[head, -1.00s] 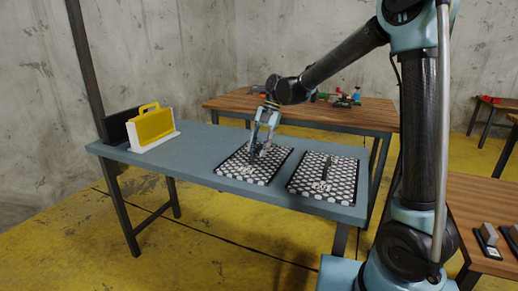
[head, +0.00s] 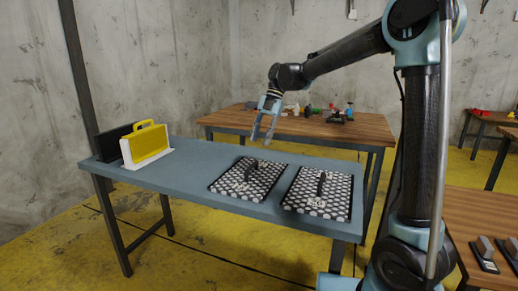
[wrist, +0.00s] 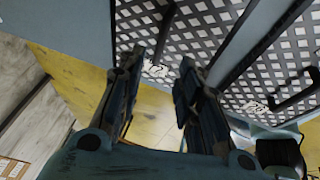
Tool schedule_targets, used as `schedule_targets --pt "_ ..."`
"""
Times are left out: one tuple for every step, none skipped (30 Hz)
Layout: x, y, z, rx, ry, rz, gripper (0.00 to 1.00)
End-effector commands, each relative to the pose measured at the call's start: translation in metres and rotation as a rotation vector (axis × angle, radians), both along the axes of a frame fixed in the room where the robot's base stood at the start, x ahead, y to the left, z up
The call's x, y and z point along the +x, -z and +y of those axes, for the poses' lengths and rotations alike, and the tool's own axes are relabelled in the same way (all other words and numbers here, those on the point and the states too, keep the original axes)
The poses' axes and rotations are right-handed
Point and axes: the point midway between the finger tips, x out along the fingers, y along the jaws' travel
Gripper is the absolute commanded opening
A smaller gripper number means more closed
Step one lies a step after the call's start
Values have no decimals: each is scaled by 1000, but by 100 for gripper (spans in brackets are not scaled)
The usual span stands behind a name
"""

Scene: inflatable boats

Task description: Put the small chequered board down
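Two black-and-white chequered boards, each with a dark handle, lie flat side by side on the blue-grey table (head: 185,165). The left board (head: 264,178) looks slightly smaller than the right board (head: 337,190), but their sizes are hard to compare. My gripper (head: 262,141) is open and empty, pointing down in the air above the left board, clear of its handle (head: 250,171). In the wrist view, the fingers (wrist: 162,65) stand apart with nothing between them. Parts of both boards show beyond them.
A yellow case (head: 147,143) in a white holder and a dark panel stand at the table's left end. The table between them and the boards is clear. A wooden table (head: 375,130) with several small items stands behind.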

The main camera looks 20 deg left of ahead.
Motion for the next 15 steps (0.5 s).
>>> schedule_targets --pt "1 -3 -1 0 0 0 33" --pt "2 -5 -1 0 0 0 33" --pt "2 -7 -2 0 0 0 33" --pt "3 -8 -2 0 0 0 33" --pt "3 -8 -2 0 0 0 33" --pt "3 -9 -2 0 0 0 33" --pt "3 -9 -2 0 0 0 33" --pt "3 -9 -2 0 0 0 33" --pt "3 -9 -3 0 1 0 33" --pt "3 -9 -4 -2 6 0 33" --pt "3 -9 -6 -5 15 0 33" --pt "4 -10 -11 -11 35 0 33" --pt "4 -10 -16 -18 57 0 33" --pt "4 -11 -23 -27 87 0 33" --pt "4 -11 -34 -42 136 1 33"
